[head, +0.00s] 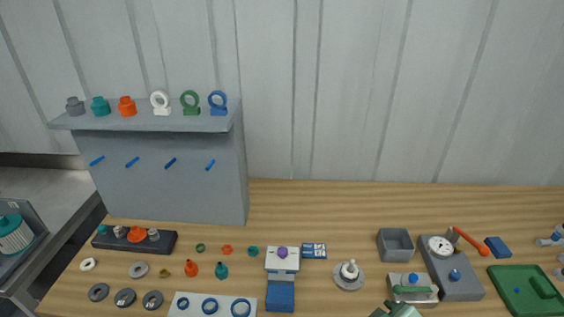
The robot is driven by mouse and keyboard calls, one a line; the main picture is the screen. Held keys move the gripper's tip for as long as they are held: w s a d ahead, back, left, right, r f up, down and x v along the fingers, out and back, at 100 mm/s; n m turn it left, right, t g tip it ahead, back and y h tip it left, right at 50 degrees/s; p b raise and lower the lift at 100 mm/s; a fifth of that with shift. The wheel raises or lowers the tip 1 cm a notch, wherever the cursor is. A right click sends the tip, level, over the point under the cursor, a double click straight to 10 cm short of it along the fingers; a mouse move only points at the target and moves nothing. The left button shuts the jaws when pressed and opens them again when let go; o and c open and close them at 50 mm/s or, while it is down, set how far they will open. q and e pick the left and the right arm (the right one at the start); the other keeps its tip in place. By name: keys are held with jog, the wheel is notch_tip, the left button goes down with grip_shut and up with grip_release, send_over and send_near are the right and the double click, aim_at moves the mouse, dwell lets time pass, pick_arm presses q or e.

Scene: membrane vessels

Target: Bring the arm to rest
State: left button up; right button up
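A small grey-green tip, which looks like the end of my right gripper (397,311), pokes in at the bottom edge, right of centre. It is cut off by the frame, so its fingers and anything between them are hidden. I cannot tell whether the tip touches the block. My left gripper is not in view.
A grey shelf unit (170,180) with rings and caps on top stands at the back left. Small parts crowd the wooden table: a grey bin (395,244), a gauge unit (462,285) with a red lever, a green tray (510,292). The table's back centre is clear.

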jog(key=s+d+f+g+h, duration=0.1)
jog(key=s+d+f+h, duration=0.1)
jog(key=s+d+h, duration=0.65)
notch_tip(320, 180, down, 29)
jog(key=s+a+m+g+y+b, duration=0.1)
jog(key=s+a+g+y+b, duration=0.15)
jog(key=y+b, duration=0.4)
jog(key=s+f+m+g+y+b, duration=0.1)
jog(key=s+f+m+g+b, duration=0.2)
jog(key=s+f, duration=1.7)
notch_tip(320, 180, down, 3)
jog(key=shift+s+d+r+y+b, duration=0.1)
jog(key=shift+s+d+y+b, duration=0.25)
jog(key=shift+b, duration=0.8)
jog(key=shift+w+d+g, duration=0.1)
jog(key=shift+g, duration=0.15)
jog(key=shift+w, duration=0.1)
